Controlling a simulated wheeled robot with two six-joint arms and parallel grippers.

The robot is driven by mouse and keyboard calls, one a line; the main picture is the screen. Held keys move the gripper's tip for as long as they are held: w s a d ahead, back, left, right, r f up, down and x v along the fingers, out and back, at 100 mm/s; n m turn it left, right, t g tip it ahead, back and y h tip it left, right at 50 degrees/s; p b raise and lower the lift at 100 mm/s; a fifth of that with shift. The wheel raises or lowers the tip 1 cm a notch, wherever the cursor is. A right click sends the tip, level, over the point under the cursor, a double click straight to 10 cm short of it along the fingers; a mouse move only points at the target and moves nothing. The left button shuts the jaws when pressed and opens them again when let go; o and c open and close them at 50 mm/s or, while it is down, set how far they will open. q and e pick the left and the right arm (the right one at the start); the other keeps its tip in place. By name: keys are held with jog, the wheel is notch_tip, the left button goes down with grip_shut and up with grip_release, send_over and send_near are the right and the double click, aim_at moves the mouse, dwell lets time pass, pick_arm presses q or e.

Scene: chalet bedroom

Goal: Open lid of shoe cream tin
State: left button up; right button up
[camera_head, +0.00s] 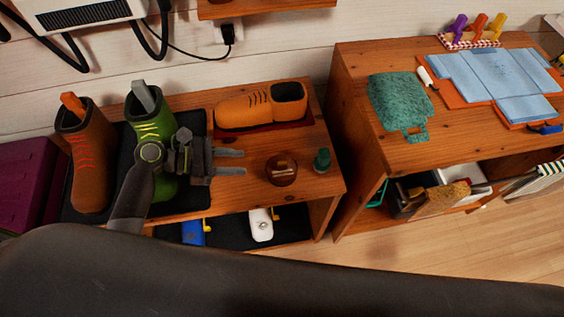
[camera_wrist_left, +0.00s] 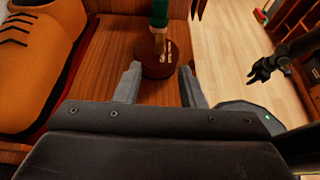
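The shoe cream tin (camera_head: 281,168) is a round, dark brown tin with a light marking on top. It lies on the wooden shoe bench, and I cannot make out a gap between lid and body. My left gripper (camera_head: 244,162) is open and empty, its two fingers pointing right toward the tin, a short way from it. In the left wrist view the tin (camera_wrist_left: 152,60) is just beyond and between the open fingertips (camera_wrist_left: 160,82). My right gripper (camera_wrist_left: 256,74) shows small and dark at the right of the left wrist view; its opening is unclear.
An orange shoe (camera_head: 255,106) lies behind on a red cloth. A green boot (camera_head: 150,118) and a brown boot (camera_head: 88,160) stand left, near my left arm. A second wooden table (camera_head: 350,70) is at right.

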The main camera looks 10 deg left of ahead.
aim_at(282, 163)
pick_arm(q)
jog(key=x, duration=1.3)
jog(key=shift+d+f, duration=0.1)
jog(key=shift+d, duration=0.05)
grip_shut()
